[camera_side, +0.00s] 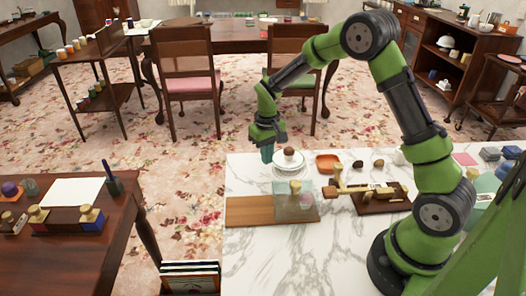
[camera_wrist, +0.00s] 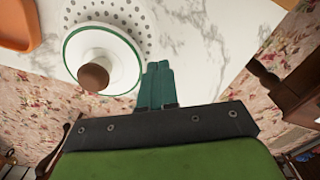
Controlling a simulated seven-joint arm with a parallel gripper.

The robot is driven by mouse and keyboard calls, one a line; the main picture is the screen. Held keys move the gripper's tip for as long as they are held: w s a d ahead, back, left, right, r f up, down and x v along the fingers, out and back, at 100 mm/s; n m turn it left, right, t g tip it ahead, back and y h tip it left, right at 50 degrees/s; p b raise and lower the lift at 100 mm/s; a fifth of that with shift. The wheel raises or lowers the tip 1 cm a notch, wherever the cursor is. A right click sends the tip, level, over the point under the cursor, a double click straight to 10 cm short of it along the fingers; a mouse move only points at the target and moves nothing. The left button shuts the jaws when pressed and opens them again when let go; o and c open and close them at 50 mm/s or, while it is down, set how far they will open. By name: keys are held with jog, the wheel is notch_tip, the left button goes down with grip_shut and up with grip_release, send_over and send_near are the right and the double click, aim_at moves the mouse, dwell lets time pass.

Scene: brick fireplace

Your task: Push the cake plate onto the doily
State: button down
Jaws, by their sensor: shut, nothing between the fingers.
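The white doily (camera_wrist: 125,10), edged with small holes, shows past the plate's top and right side in the wrist view. The plate overlaps part of it, off-centre; the covered part is hidden. My gripper (camera_side: 267,155) is shut and empty, low beside the plate's left edge. Its teal fingertips (camera_wrist: 158,68) are right beside the rim; I cannot tell whether they touch.
An orange dish (camera_side: 328,163) stands right of the plate on the white marble counter (camera_side: 270,258). A wooden board (camera_side: 250,210) with a glassy block (camera_side: 294,207) lies nearer the camera. A dark board (camera_side: 385,204) with brass-coloured pieces is to the right. The counter's left edge is close to my gripper.

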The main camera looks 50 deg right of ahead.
jog(key=shift+r, duration=2.75)
jog(key=shift+f, duration=0.1)
jog(key=s+a+r+t+y, duration=0.1)
jog(key=s+a+r+t, duration=0.2)
jog(key=s+r, duration=0.5)
jog(key=s+a+r+m+t+y, duration=0.1)
jog(key=s+a+r+t, duration=0.3)
jog(key=s, duration=0.9)
notch_tip(320, 180, up, 4)
jog(key=shift+a+r, duration=0.1)
jog(key=shift+a, duration=0.95)
